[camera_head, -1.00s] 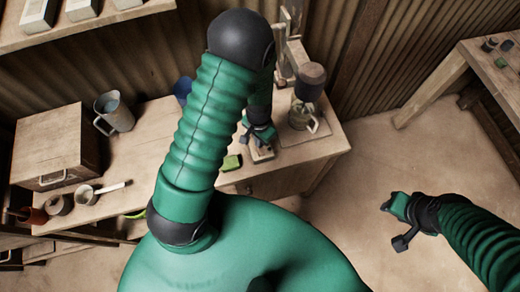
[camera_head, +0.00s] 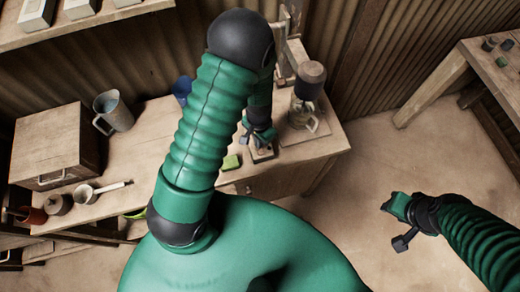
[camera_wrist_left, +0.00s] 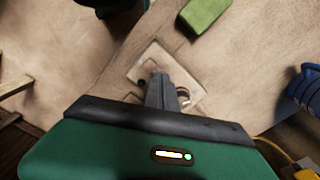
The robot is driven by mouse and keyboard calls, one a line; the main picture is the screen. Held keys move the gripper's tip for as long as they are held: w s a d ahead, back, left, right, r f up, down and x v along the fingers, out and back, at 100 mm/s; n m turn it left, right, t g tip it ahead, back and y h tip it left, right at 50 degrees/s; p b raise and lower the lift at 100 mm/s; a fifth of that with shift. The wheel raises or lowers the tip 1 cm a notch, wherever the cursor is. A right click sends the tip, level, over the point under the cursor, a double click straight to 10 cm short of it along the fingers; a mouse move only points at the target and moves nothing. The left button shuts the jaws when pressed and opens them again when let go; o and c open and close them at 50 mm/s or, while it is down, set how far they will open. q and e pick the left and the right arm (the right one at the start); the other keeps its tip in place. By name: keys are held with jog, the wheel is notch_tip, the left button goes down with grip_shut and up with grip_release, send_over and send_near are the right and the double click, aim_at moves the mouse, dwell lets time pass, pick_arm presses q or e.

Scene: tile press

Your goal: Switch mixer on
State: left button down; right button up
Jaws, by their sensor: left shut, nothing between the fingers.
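The mixer (camera_head: 309,82), with a dark head over a pale vessel, stands at the right end of the workbench. A pale switch plate (camera_head: 263,154) lies on the bench to its left. In the left wrist view the plate (camera_wrist_left: 184,66) shows a dark round button (camera_wrist_left: 141,84) at its left and a partly hidden ring-shaped part (camera_wrist_left: 184,94) at its right. My left gripper (camera_head: 257,143) is shut and empty, with its fingertips (camera_wrist_left: 158,78) over the plate between these parts. Whether it touches cannot be told. My right gripper (camera_head: 394,208) hangs over the floor, its jaws unclear.
A green block (camera_head: 231,162) lies left of the plate. Another table (camera_head: 455,80) stands at the right, with clear floor between.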

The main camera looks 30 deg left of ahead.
pick_arm(q)
jog(key=shift+d+f, duration=0.15)
jog(key=shift+f, duration=0.1)
jog(key=shift+f+b, duration=0.35)
jog(key=shift+b, duration=0.1)
jog(key=shift+r, duration=0.1)
notch_tip(320, 180, up, 7)
jog(key=p, duration=0.6)
